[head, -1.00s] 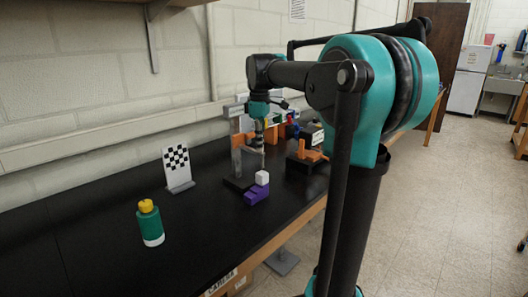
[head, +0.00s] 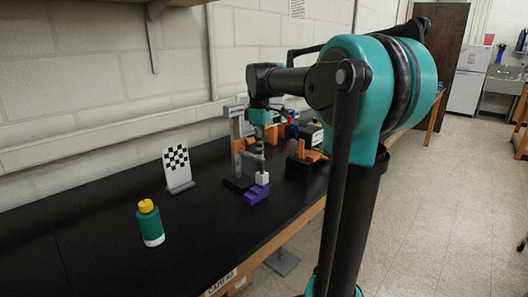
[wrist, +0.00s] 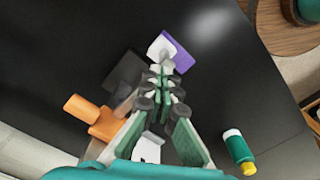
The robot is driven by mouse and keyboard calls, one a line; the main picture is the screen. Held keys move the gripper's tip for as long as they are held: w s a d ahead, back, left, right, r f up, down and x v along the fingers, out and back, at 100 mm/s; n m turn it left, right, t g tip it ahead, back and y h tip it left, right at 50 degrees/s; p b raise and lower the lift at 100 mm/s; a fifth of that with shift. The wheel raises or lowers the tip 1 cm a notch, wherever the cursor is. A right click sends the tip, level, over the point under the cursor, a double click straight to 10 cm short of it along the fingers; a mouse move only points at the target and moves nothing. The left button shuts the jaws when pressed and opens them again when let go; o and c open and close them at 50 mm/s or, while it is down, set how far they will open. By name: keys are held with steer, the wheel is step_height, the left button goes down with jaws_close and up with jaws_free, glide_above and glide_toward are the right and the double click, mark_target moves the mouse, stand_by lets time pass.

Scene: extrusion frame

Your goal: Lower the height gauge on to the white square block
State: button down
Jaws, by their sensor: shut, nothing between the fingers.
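The white square block (head: 262,178) stands on a purple stepped block (head: 257,195) near the middle of the bench. Both show at the top of the wrist view, the white block (wrist: 160,47) beside the purple (wrist: 186,58). The height gauge stands just behind and left of them, with a grey column (head: 235,128), a dark base (head: 238,184) and an orange part (head: 240,144). My gripper (head: 260,158) points down, shut and empty, above the white block and beside the column. Its fingers partly hide the gauge's arm, so I cannot tell whether the arm touches the block.
A checkered board (head: 178,168) and a green bottle with a yellow cap (head: 150,222) stand to the left on the black bench. Orange and dark fixtures (head: 306,158) stand close on the right. The front left of the bench is clear.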

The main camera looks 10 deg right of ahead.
steer(key=shift+r, duration=0.1)
step_height(320, 180, up, 8)
stand_by(1.1)
